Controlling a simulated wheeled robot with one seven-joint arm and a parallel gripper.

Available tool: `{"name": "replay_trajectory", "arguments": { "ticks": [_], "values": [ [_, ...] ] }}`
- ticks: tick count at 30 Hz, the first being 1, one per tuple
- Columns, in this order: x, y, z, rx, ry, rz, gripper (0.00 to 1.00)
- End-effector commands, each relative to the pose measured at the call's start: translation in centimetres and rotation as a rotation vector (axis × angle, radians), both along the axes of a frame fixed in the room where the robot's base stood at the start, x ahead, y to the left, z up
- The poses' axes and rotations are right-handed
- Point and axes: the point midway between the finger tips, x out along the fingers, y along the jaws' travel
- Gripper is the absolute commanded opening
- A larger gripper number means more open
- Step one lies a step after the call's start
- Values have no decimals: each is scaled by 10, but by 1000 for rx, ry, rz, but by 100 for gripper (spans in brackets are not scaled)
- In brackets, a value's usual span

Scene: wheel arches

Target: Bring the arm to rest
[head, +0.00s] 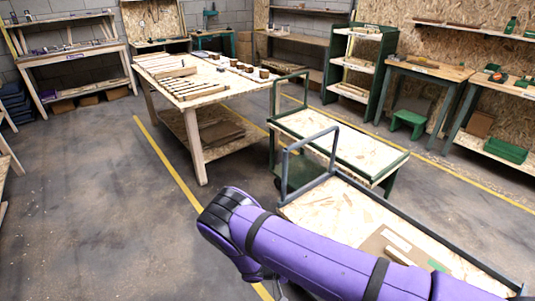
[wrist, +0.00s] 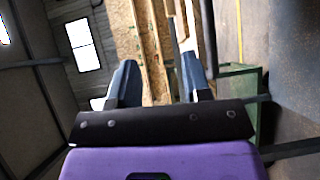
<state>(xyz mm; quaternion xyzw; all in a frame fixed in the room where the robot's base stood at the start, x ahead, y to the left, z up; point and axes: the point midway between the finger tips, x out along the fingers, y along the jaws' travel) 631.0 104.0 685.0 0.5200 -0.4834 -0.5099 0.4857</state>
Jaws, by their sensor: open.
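My gripper shows in the wrist view (wrist: 158,85), its two fingers apart with nothing between them. In the head view my purple arm reaches in from the lower right, and its black-ended front part lies over the edge of the near cart; the gripper's fingers are not clear there. The near cart (head: 340,205) has a wooden top and a grey handle frame, and it carries a brown board and a few small pieces at the lower right.
A second green cart (head: 345,150) stands just behind the near one. A wooden worktable (head: 170,70) with slats and small cups stands in the middle. Workbenches (head: 425,72) and a green shelf (head: 362,70) line the back. The floor (head: 95,200) at left is clear.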

Motion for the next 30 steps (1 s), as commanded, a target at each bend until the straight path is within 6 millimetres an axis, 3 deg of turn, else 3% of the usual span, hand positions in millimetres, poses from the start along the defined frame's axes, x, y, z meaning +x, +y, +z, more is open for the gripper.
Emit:
{"name": "replay_trajectory", "arguments": {
  "ticks": [1, 14, 30],
  "values": [
    [7, 4, 16, 33, 5, -26, 44],
    [44, 15, 130, 299, 78, -200, 44],
    [66, -7, 279, 658, 121, -311, 44]
  ]
}}
